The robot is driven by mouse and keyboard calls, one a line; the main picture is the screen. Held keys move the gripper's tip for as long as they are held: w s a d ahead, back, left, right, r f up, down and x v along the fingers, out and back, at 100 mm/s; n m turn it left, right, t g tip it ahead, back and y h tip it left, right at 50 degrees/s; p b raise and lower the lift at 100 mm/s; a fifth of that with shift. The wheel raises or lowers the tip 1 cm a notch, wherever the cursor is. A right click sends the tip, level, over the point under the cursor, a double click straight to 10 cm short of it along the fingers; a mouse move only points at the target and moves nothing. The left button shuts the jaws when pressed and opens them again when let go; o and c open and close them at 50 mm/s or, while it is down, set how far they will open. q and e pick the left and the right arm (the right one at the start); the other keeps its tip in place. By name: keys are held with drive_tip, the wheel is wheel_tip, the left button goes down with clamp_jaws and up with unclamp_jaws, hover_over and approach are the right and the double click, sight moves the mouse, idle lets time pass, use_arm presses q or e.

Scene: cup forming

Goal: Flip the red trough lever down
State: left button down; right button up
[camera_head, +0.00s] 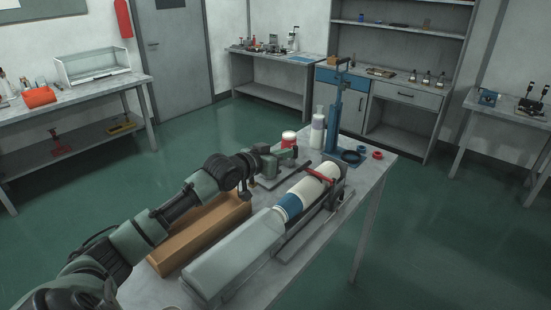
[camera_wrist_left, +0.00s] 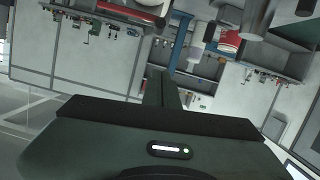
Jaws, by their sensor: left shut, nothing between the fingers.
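The red trough lever (camera_head: 319,175) is a thin red bar that crosses over the white end of a cylinder, near the far end of the metal trough (camera_head: 296,240) on the table. I cannot tell its exact angle. The cylinder (camera_head: 291,207) is white with a blue band and lies along the trough. My left gripper (camera_head: 291,154) is shut and empty, to the left of and beyond the lever, apart from it in the picture. In the left wrist view its dark closed finger (camera_wrist_left: 165,90) shows. My right gripper is not in view.
Blue and red rings (camera_head: 377,155) lie at the far right corner. A long brown box (camera_head: 205,232) lies under my left arm.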

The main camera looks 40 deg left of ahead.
use_arm(q)
drive_tip(key=b+v, duration=0.1)
drive_tip(key=v, duration=0.3)
idle(0.6)
